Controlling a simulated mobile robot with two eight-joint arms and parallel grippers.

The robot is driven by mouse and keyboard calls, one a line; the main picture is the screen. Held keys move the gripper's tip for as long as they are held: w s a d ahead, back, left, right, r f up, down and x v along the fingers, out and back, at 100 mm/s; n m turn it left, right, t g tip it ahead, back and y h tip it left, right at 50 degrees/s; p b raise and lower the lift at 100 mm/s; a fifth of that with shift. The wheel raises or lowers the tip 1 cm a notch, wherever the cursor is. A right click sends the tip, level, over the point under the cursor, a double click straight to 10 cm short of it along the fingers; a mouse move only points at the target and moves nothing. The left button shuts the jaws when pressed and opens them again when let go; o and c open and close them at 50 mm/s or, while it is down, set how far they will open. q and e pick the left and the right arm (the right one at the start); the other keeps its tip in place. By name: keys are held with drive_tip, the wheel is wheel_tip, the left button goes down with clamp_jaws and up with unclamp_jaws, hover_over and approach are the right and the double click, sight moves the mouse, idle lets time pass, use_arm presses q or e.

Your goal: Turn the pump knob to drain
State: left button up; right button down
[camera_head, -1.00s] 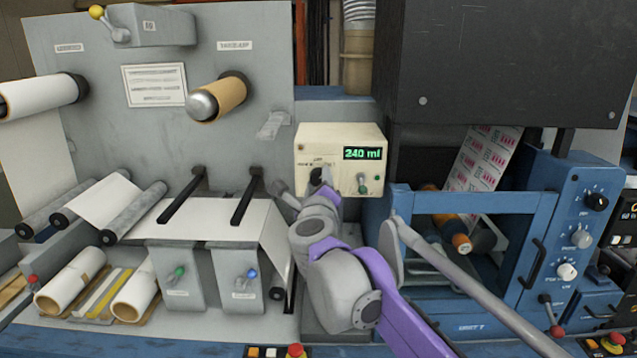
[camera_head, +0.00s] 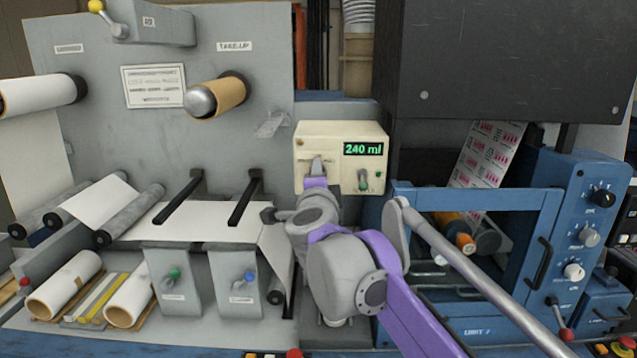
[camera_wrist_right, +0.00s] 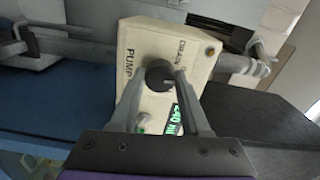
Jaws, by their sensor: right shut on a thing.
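The pump (camera_head: 318,140) is a cream box with a green display reading 240 ml, standing at the centre of the head view. Its dark round pump knob (camera_wrist_right: 158,75) shows in the right wrist view on the box face, near the PUMP lettering. My right gripper (camera_wrist_right: 161,80) has one finger on each side of the knob and is shut on it. In the head view my right gripper (camera_head: 316,166) is at the pump's lower left face and hides most of the knob. My left gripper is not in view.
A blue machine frame (camera_head: 470,200) stands close on the right. Rollers and a white web (camera_head: 215,220) lie left of my arm. A dark cabinet (camera_head: 500,60) overhangs at upper right.

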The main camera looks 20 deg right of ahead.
drive_tip(key=shift+n+b, duration=0.85)
drive_tip(key=shift+n, duration=2.95)
drive_tip(key=shift+c, duration=1.9)
unclamp_jaws()
drive_tip(key=shift+s+a, duration=0.1)
drive_tip(key=b+v, duration=0.1)
drive_tip(key=v, duration=0.9)
drive_tip(key=shift+s, duration=0.3)
